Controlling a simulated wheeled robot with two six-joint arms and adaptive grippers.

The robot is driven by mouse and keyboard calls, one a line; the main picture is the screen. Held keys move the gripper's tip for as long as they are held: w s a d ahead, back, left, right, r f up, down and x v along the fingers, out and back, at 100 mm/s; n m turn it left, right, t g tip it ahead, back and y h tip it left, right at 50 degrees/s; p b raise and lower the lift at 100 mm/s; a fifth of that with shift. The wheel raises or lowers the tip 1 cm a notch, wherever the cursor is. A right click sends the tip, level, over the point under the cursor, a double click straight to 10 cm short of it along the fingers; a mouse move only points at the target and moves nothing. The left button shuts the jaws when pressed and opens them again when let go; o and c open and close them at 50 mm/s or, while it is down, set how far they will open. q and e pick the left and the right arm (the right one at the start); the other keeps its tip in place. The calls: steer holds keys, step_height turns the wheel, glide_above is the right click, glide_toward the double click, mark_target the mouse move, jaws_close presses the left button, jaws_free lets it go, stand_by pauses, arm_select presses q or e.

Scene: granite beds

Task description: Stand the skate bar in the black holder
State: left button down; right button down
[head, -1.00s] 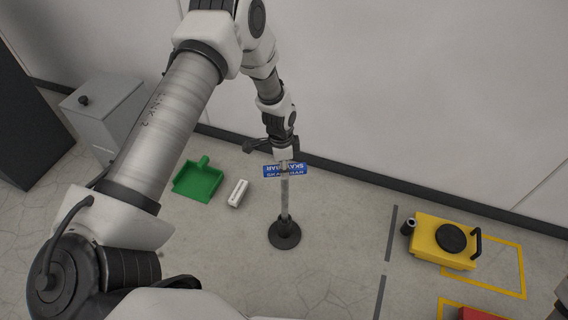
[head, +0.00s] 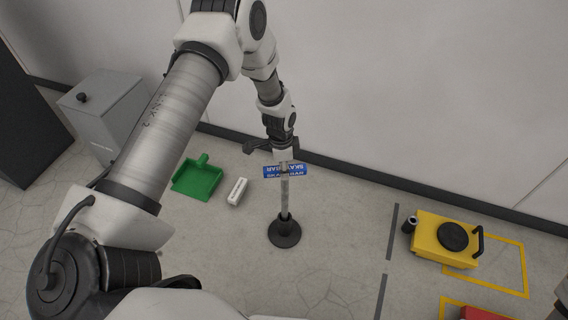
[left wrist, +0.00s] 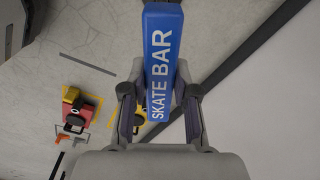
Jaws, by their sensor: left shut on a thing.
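The skate bar (head: 284,190) is a grey pole with a blue label plate; it stands upright in the head view. Its lower end meets the round black holder (head: 285,238) on the floor and appears to be in its collar; how deep I cannot tell. My left gripper (head: 282,152) is shut on the bar's upper part, just above the label. In the left wrist view the blue "SKATE BAR" plate (left wrist: 162,60) lies between and in front of the fingers (left wrist: 160,100); the holder is hidden there. My right gripper is not in view.
A green dustpan (head: 197,180) and a small white block (head: 237,191) lie left of the holder. A grey bin (head: 105,110) stands at the wall. A yellow machine (head: 440,240) stands at the right by yellow floor markings. The floor around the holder is clear.

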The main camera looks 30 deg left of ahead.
arm_select(q)
steer(key=shift+s+f, duration=0.1)
steer(key=shift+f, duration=0.1)
steer(key=c, duration=0.8)
jaws_free()
steer(key=shift+f, duration=0.1)
steer(key=shift+a+r, duration=0.2)
steer(key=shift+r, duration=3.65)
steer(key=shift+s+f, duration=0.1)
